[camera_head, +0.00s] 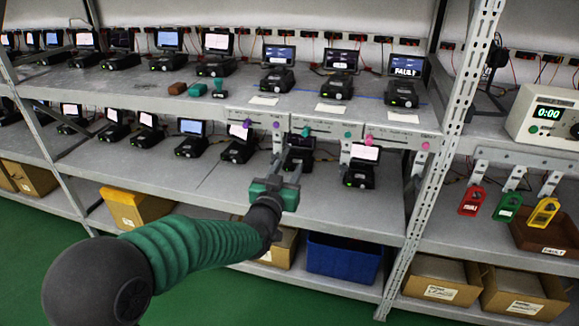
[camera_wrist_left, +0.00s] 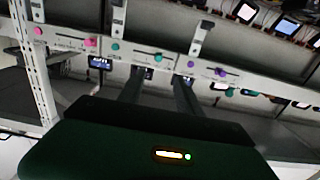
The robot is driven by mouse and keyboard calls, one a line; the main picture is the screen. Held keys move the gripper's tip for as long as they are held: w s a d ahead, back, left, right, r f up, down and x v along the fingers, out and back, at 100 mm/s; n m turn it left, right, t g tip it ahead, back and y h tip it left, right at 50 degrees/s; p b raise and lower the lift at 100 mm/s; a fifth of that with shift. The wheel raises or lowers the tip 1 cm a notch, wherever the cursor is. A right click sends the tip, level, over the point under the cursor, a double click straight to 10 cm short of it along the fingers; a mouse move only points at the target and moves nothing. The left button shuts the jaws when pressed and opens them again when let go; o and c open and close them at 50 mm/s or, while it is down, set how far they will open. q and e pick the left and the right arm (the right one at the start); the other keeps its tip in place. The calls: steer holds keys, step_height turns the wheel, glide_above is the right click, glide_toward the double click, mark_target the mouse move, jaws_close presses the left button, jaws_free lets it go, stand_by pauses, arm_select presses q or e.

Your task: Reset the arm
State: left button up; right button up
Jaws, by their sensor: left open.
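My left arm comes in from the left in the head view, with a green ribbed sleeve. Its gripper (camera_head: 287,165) is in front of the rack's lower shelf, below the front rail of the upper shelf. The gripper is open, with its two fingers apart and nothing between them. In the left wrist view the fingers (camera_wrist_left: 158,88) point at the rail with its coloured knobs. A small device with a screen (camera_head: 299,150) stands behind the fingertips and is partly hidden by them. I cannot tell whether the fingertips touch anything. My right gripper is not in view.
The rack's upper shelf (camera_head: 190,95) carries several devices, one reading FAULT (camera_head: 405,80). A metal upright (camera_head: 455,130) stands right of the arm. Red, green and yellow tags (camera_head: 508,207) hang further right. A blue bin (camera_head: 343,256) and cardboard boxes sit on the bottom shelf.

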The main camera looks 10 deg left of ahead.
arm_select(q)
steer(key=s+f+g, duration=0.8)
steer(key=s+f, duration=0.6)
steer(key=f, duration=0.1)
steer(key=s+a+f+g+y, duration=0.1)
steer(key=s+a+f+g, duration=0.2)
steer(key=s, duration=0.6)
steer(key=s+a+f+g, duration=0.1)
steer(key=s+f+g, duration=0.3)
steer(key=s, duration=0.5)
steer(key=p+v, duration=1.1)
steer(key=p, duration=0.1)
steer(key=shift+n+p, duration=0.3)
steer(key=shift+p, duration=0.1)
